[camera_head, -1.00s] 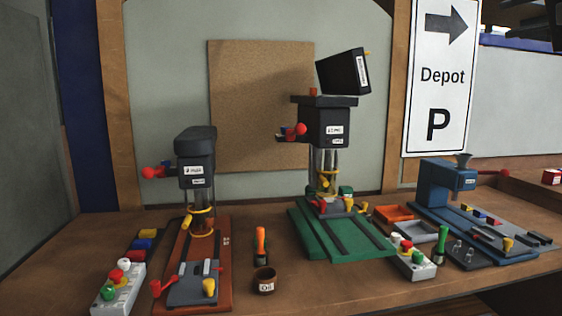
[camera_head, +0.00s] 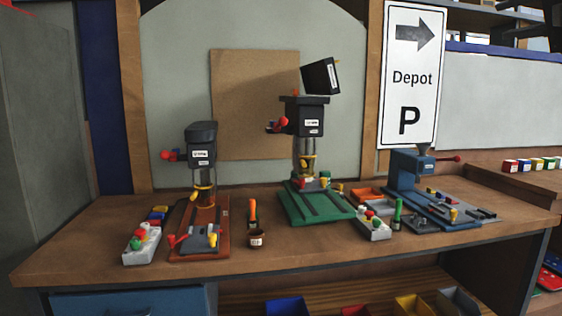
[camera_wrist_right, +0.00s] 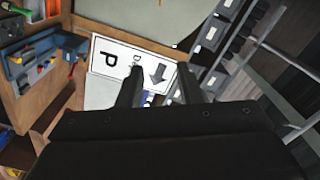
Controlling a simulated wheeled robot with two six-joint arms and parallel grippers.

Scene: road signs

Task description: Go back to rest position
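My right gripper (camera_wrist_right: 160,85) shows in the right wrist view as two dark fingers. They stand apart with nothing between them, and the Depot sign (camera_wrist_right: 125,65) shows beyond. Neither gripper shows in the head view, and my left gripper is in no view. In the head view, the workbench (camera_head: 100,268) bears a red-based drill press (camera_head: 201,200), a green-based drill press (camera_head: 305,170) with its black lid tilted up, and a blue machine (camera_head: 402,172).
The Depot sign (camera_head: 411,75) stands behind the bench at the right. Button boxes (camera_head: 141,245), an oil pot (camera_head: 256,239) and small tools lie on the bench. A row of coloured boxes (camera_head: 510,166) sits at the far right. Bins (camera_head: 412,305) stand on a shelf below.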

